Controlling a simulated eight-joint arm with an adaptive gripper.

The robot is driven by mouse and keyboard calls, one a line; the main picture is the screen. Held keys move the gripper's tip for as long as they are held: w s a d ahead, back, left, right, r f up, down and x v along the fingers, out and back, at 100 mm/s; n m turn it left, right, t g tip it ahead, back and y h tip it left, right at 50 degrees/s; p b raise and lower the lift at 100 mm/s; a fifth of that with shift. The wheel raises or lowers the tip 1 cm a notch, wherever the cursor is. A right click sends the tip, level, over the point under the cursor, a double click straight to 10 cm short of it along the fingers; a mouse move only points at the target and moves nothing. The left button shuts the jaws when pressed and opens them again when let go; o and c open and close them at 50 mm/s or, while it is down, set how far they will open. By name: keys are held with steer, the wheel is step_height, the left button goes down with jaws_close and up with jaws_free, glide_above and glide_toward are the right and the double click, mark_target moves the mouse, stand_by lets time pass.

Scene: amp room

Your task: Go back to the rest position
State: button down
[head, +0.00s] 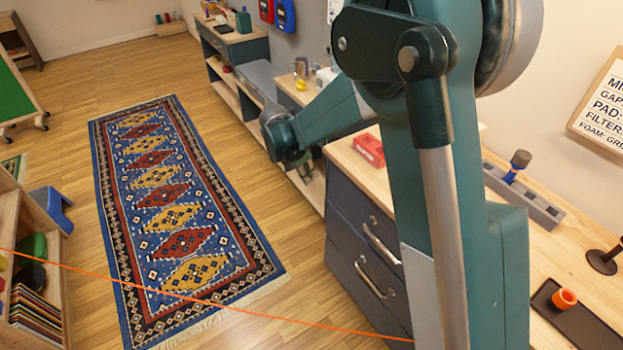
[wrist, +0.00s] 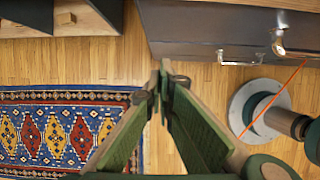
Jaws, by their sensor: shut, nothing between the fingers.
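My gripper (wrist: 162,72) is shut and empty in the wrist view, its two green-padded fingers meeting at the tips. It points down over the wooden floor, beside the dark drawer cabinet. In the head view my arm reaches away from me, and my gripper (head: 304,170) hangs small and dark past the far end of the cabinet (head: 345,215). Its fingers are hard to make out there. The upper arm covers much of the head view's middle and right.
A patterned rug (head: 165,200) lies left of the arm. A red block (head: 369,150) sits on the cabinet top. A thin orange line (head: 200,297) crosses the view.

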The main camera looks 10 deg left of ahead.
steer(key=shift+r, duration=0.2)
stand_by(0.5)
steer(key=s+d+r+m+y, duration=0.1)
steer(key=s+d+r+m, duration=0.3)
steer(key=d+r, duration=0.35)
steer(key=s+d+r+m+t, duration=0.1)
steer(key=s+d+r+m, duration=0.4)
steer(key=d, duration=0.4)
steer(key=s+d+r+m+y, duration=0.1)
steer(key=s+d+r+m, duration=0.15)
steer(key=d+r, duration=0.55)
steer(key=s+d+m+t, duration=0.1)
steer(key=s+d+m, duration=0.6)
steer(key=s, duration=0.4)
steer(key=s+d+r+m+t+y, duration=0.1)
steer(key=s+d+m+t, duration=0.1)
steer(key=s+d+m, duration=0.6)
steer(key=shift+s+d+r, duration=0.3)
steer(key=shift+s+d, duration=0.1)
steer(key=shift+s, duration=1.3)
steer(key=shift+m, duration=0.25)
